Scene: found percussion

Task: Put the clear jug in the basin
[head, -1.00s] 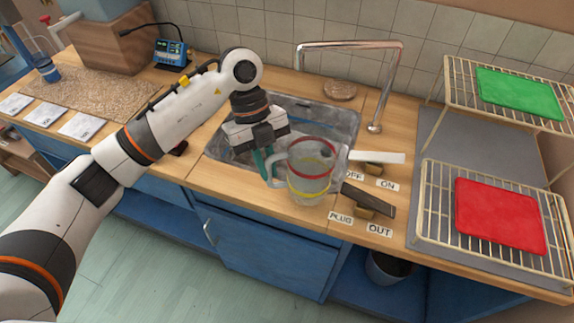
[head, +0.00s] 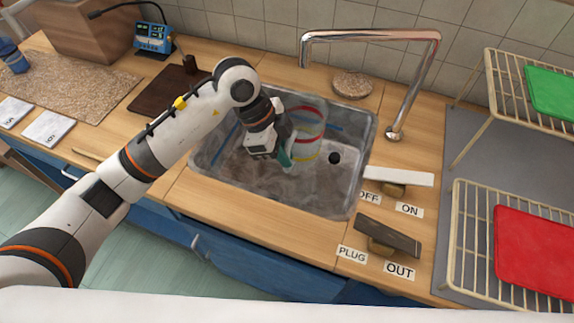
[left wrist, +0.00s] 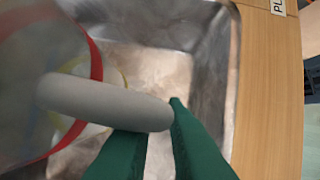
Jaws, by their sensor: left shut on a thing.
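The clear jug (head: 309,128), with red and yellow bands, is inside the metal basin (head: 345,185), toward its back. My left gripper (head: 287,158) reaches over the basin and is shut on the jug's handle. In the left wrist view the pale handle (left wrist: 105,102) lies between the green fingers (left wrist: 150,140), and the jug's banded body (left wrist: 45,85) is at the left. Whether the jug touches the basin floor cannot be told. My right gripper is not in view.
A tap (head: 410,45) arches behind the basin's right side. A white lever (head: 398,176) and a dark lever (head: 388,236) stand on the counter to the right. Wire racks (head: 470,235) are farther right. A brown board (head: 168,90) lies left of the basin.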

